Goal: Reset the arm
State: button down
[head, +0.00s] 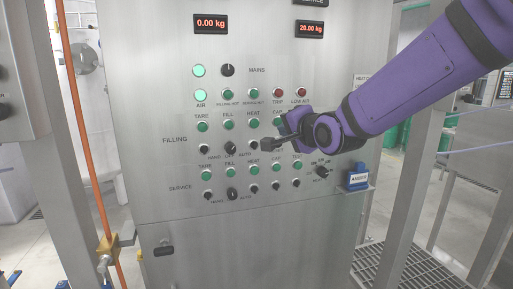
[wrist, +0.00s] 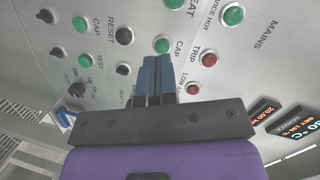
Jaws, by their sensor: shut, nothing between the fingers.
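My arm reaches in from the upper right of the head view, and my gripper (head: 268,146) is shut and empty in front of the steel control panel (head: 150,190). It is near the right part of the FILLING row, close to a black knob (head: 254,145). Whether it touches the panel I cannot tell. In the wrist view my blue fingers (wrist: 156,72) are together, with a green CAP button (wrist: 162,45) just beyond their tips. A black knob (wrist: 124,35) beside a RESET label is left of them. My gripper and forearm hide some controls in the head view.
A display (head: 210,23) reads 0.00 kg and another (head: 309,28) reads 20.00 kg. The AIR lamp (head: 200,95) is lit pale green. A blue AMBER holder (head: 357,180) sticks out at the panel's right. An orange pipe (head: 72,100) and steel posts flank the panel.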

jog(key=s+d+n+g+h, duration=0.2)
jog(key=s+d+h, duration=0.1)
jog(key=s+d, duration=0.55)
jog(key=s+d+f+n+g+h, duration=0.1)
jog(key=s+d+n+g, duration=0.1)
jog(key=s+d, duration=0.3)
jog(key=s+d+f+n+g+h, duration=0.1)
jog(key=s+d, duration=0.3)
jog(key=s, duration=0.6)
jog(key=s+d+f+n+g+h, duration=0.1)
jog(key=s+d+f+n+g, duration=0.1)
jog(key=s, duration=0.6)
jog(key=d+n+g, duration=0.1)
jog(key=d+g, duration=0.1)
jog(key=d, duration=0.1)
jog(key=shift+s+d+n+h, duration=0.25)
jog(key=shift+d+n+h, duration=0.05)
